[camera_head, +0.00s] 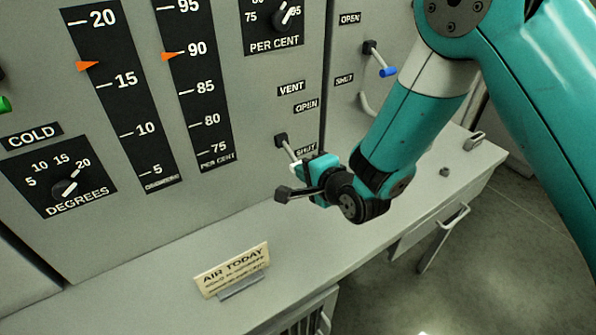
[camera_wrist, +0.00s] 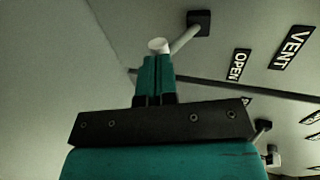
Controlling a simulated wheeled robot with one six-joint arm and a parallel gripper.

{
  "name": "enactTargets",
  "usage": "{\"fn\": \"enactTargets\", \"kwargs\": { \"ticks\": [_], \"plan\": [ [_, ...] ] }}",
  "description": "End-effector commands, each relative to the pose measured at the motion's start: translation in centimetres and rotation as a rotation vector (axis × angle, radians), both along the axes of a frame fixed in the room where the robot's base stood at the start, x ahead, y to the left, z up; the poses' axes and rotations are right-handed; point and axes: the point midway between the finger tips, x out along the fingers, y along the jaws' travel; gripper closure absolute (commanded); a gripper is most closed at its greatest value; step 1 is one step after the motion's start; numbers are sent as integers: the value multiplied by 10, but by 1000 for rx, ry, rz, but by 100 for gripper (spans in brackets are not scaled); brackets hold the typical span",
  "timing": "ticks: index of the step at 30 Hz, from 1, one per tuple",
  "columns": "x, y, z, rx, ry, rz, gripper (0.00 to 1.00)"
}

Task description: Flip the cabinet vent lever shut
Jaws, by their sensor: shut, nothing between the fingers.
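The vent lever (camera_head: 288,150) is a grey rod on a dark base on the cabinet front, below the VENT and OPEN labels and beside the SHUT label (camera_head: 306,150). Its rod slants out and down to a pale knob. My gripper (camera_head: 303,166) is shut and empty at the knob end. In the wrist view the closed teal fingertips (camera_wrist: 156,62) point at the white knob (camera_wrist: 158,45), which overlaps them. I cannot tell whether they touch. The rod (camera_wrist: 183,39) runs from the knob to its black base (camera_wrist: 199,22).
A second lever with a blue tip (camera_head: 388,72) is on the panel to the right, near my arm. Below, a grey ledge (camera_head: 180,270) holds an AIR TODAY sign (camera_head: 232,270). Gauges and a COLD dial (camera_head: 65,188) are at left. Open floor is at right.

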Motion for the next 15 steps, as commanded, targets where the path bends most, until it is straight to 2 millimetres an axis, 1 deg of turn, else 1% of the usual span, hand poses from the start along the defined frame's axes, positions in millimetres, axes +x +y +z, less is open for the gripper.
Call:
{"fn": "enactTargets", "kwargs": {
  "ticks": [5,12,15],
  "plan": [
    [1,-2,-3,0,0,-4,100],
    [3,1,-21,1,-1,-2,100],
    [4,2,-21,1,-2,-1,100]
  ]
}}
